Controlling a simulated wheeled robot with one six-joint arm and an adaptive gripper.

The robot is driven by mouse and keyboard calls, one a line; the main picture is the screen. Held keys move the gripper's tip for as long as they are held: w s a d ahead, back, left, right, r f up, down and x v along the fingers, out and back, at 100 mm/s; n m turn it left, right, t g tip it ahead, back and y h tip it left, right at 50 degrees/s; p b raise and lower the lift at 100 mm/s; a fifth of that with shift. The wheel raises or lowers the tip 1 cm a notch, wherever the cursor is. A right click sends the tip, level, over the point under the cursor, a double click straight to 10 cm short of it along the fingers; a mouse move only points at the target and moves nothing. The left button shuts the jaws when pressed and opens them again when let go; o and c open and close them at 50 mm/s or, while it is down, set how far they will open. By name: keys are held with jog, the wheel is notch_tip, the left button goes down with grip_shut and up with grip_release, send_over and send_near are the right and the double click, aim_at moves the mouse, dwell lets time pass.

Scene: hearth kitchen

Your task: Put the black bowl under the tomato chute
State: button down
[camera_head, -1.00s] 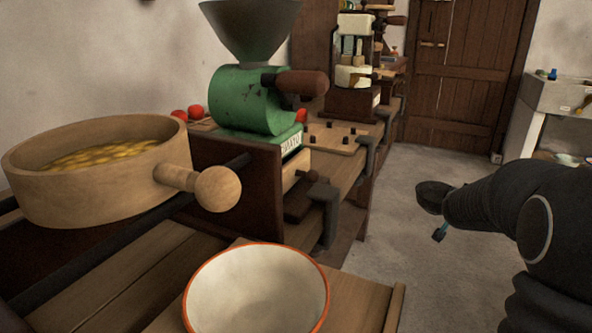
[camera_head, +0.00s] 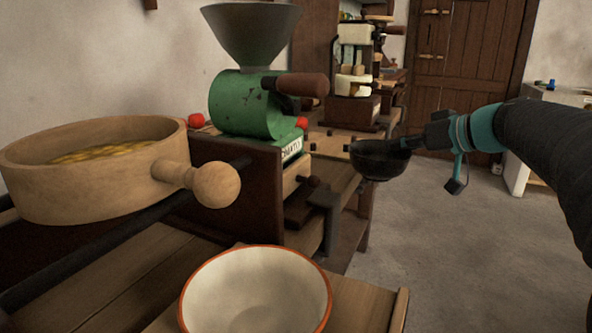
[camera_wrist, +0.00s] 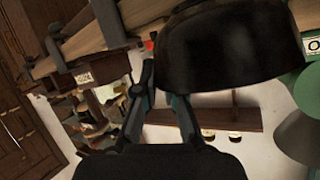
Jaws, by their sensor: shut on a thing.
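The black bowl (camera_head: 378,162) hangs in the air in front of the bench edge, right of the green tomato machine (camera_head: 246,105). My gripper (camera_head: 408,143) is shut on its rim from the right. In the wrist view the dark bowl (camera_wrist: 220,48) fills the upper middle, beyond the fingertips (camera_wrist: 158,80). The green machine has a grey funnel on top and stands on a dark wooden box with a partly readable label (camera_head: 291,150). A small wooden spout (camera_head: 296,178) sticks out below that label. The bowl is to the right of this spout, apart from it.
A white bowl with an orange rim (camera_head: 213,292) stands on a wooden board at the front. A round wooden sieve (camera_head: 85,180) with yellow contents sits on rails at the left. A clamp (camera_head: 326,205) juts from the bench edge. The floor (camera_head: 420,230) at the right is clear.

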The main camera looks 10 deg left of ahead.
jog(key=shift+s+a+g+y, duration=0.2)
jog(key=shift+a+g+y, duration=0.05)
jog(key=shift+g+y, duration=0.05)
jog(key=shift+a+n, duration=0.3)
jog(key=shift+a, duration=0.1)
jog(key=w+a, duration=0.1)
jog(key=a, duration=0.3)
jog(key=w+a+p, duration=0.1)
jog(key=w+a, duration=0.1)
jog(key=a, duration=0.3)
jog(key=w+a+p, duration=0.1)
jog(key=w+a, duration=0.1)
jog(key=a, duration=0.2)
jog(key=shift+a, duration=0.25)
jog(key=a, duration=0.2)
jog(key=w+f, duration=0.1)
jog(key=shift+a, duration=0.4)
jog(key=shift+f, duration=0.25)
jog(key=shift+f, duration=0.15)
jog(key=c, duration=1.3)
grip_release()
jog(key=shift+d, duration=0.1)
